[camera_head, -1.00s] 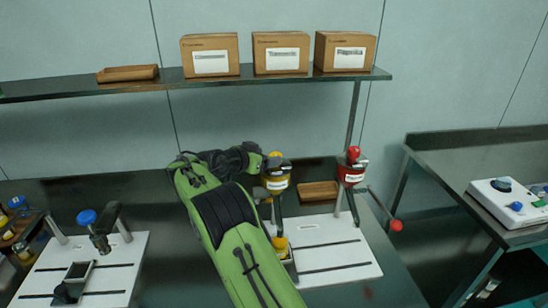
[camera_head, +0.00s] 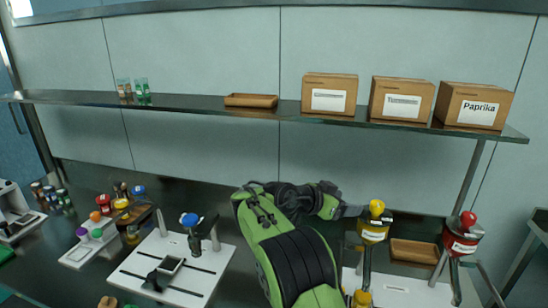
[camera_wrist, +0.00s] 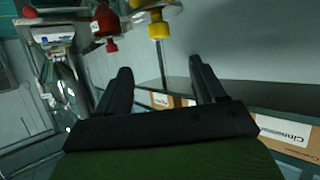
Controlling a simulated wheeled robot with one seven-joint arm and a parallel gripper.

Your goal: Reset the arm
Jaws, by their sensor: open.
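My green and black arm (camera_head: 290,255) rises from the bottom of the head view and bends to the right. My gripper (camera_head: 352,211) is at its end, beside the yellow-topped dispenser (camera_head: 373,232); whether they touch cannot be told there. In the wrist view my gripper (camera_wrist: 162,75) has its two black fingers spread wide with nothing between them. The yellow part of the dispenser (camera_wrist: 158,28) shows beyond the fingers, at the top.
A red-topped dispenser (camera_head: 462,237) stands to the right, with a wooden tray (camera_head: 414,252) between. A shelf (camera_head: 210,103) above carries boxes, including a Paprika box (camera_head: 474,106). A white plate (camera_head: 150,268) with a blue-knobbed stand (camera_head: 196,230) is at left.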

